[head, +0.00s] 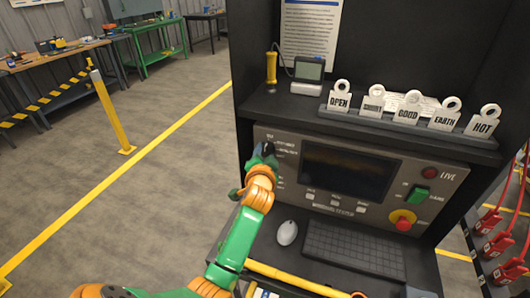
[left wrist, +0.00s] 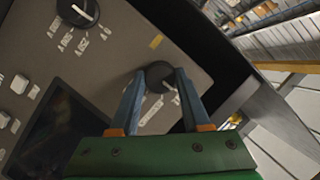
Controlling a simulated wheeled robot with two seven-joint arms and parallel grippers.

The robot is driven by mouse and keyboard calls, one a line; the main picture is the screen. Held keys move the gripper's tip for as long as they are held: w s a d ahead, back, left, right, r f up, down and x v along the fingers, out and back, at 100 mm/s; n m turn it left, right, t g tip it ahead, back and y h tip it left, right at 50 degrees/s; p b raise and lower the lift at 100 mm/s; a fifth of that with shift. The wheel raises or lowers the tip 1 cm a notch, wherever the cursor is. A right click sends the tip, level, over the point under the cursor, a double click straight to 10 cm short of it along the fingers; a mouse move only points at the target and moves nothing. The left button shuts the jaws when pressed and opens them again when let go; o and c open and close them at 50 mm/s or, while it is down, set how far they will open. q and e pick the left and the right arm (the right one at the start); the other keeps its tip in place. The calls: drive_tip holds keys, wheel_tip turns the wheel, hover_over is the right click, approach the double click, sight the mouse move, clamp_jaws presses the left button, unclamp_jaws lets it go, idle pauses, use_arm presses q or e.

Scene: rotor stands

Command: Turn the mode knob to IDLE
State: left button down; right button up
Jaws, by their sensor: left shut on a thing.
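My left gripper (head: 262,150) is at the upper left of the grey control panel (head: 283,132), left of its dark screen. In the left wrist view, the left gripper (left wrist: 159,82) is shut on a round black knob (left wrist: 158,70), one finger on each side. The knob's pointer is hidden and its labels are partly covered and too small to read, so I cannot tell its setting. A second black knob (left wrist: 78,11) with a white pointer line sits apart on the panel, with small labels beside it. My right gripper is not in view.
A dark screen (head: 346,172), a green switch (head: 418,195) and a red-and-yellow stop button (head: 403,220) are on the panel. Below are a mouse (head: 287,233), a keyboard (head: 354,249) and a yellow rod (head: 290,276). Tags stand on the shelf (head: 315,116) above.

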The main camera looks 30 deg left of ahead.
use_arm(q)
drive_tip(key=shift+r, duration=0.1)
drive_tip(key=shift+c, duration=1.8)
unclamp_jaws()
drive_tip(key=b+v, duration=0.1)
drive_tip(key=v, duration=0.6)
